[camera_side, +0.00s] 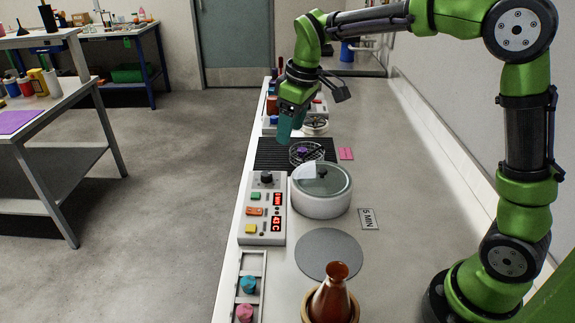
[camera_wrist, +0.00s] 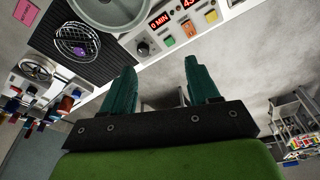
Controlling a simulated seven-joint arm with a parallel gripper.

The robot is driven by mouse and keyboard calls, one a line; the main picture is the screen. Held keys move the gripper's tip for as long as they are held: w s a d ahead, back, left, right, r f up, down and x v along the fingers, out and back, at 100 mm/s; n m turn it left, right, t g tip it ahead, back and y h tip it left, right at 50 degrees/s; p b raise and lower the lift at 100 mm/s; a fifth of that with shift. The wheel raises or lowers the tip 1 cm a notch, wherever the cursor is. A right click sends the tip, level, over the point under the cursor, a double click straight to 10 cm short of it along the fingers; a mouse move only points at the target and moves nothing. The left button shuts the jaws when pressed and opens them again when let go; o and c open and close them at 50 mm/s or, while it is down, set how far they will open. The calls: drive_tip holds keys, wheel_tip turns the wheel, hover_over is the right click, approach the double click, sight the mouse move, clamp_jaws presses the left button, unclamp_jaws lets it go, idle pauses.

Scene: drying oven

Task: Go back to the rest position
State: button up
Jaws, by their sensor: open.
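My gripper (camera_side: 291,128) is raised over the far part of the bench, near the wire basket. In the wrist view its two teal fingers (camera_wrist: 162,85) are apart with nothing between them. The round white drying oven (camera_side: 320,203) has its glass lid (camera_side: 322,180) on. The wire basket (camera_side: 306,152) sits on the black ribbed mat (camera_side: 272,153) and holds a small purple item; it also shows in the wrist view (camera_wrist: 76,38). The control box (camera_side: 265,208) stands left of the oven with lit red displays and coloured buttons.
A grey disc (camera_side: 329,254) and an amber flask (camera_side: 333,293) are at the near end. A tray (camera_side: 251,285) with teal and pink pieces lies left of them. A "5 MIN" card (camera_side: 368,218) and a pink card (camera_side: 346,154) lie on the bench. The bench's right side is mostly clear.

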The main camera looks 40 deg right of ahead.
drive_tip(key=s+r+m+t+y, duration=0.1)
drive_tip(key=s+m+t, duration=0.4)
drive_tip(key=s, duration=1.6)
drive_tip(key=shift+s+r+m, duration=0.25)
drive_tip(key=shift+r+m, duration=0.15)
drive_tip(key=shift+m, duration=1.2)
